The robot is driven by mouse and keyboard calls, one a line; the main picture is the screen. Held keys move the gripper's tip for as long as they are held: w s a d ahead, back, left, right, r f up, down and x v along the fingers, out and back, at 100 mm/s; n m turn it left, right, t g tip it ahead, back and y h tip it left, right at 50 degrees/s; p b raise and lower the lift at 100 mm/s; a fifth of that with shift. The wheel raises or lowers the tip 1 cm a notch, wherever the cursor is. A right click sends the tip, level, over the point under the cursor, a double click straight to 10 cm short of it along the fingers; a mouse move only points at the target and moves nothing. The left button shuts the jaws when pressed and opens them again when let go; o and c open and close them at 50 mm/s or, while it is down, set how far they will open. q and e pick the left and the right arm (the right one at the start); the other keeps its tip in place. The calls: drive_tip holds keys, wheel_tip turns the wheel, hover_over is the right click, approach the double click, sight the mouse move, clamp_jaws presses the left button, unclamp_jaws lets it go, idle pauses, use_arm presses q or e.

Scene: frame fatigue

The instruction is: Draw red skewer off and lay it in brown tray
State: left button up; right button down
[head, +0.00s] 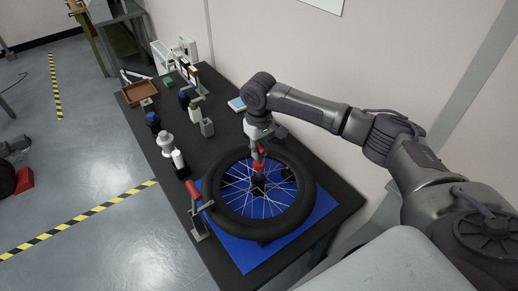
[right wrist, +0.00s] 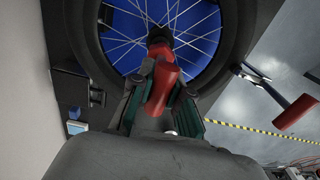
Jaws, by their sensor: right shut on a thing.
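The red skewer (head: 260,162) stands at the hub in the middle of the spoked wheel (head: 306,206). My right gripper (head: 258,148) is above the hub, shut on the skewer's red upper part. In the right wrist view, the red skewer (right wrist: 161,86) shows between the fingers of my right gripper (right wrist: 159,95), in line with the dark hub (right wrist: 160,36). Whether its lower end is inside the hub is hidden. The brown tray (head: 130,95) is at the table's far left corner. My left gripper is not in view.
The wheel lies on a blue mat (head: 246,258) on the dark table (head: 223,87). A red-handled tool (head: 194,190) is beside the wheel. Bottles (head: 153,122), a white stand (head: 166,143) and small blocks (head: 207,128) stand between wheel and tray. A wall is behind.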

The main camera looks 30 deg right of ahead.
drive_tip(key=shift+r+p, duration=1.4)
drive_tip(key=shift+p, duration=0.05)
drive_tip(key=shift+r+p, duration=0.45)
drive_tip(key=shift+r, duration=1.95)
drive_tip(key=shift+r, duration=2)
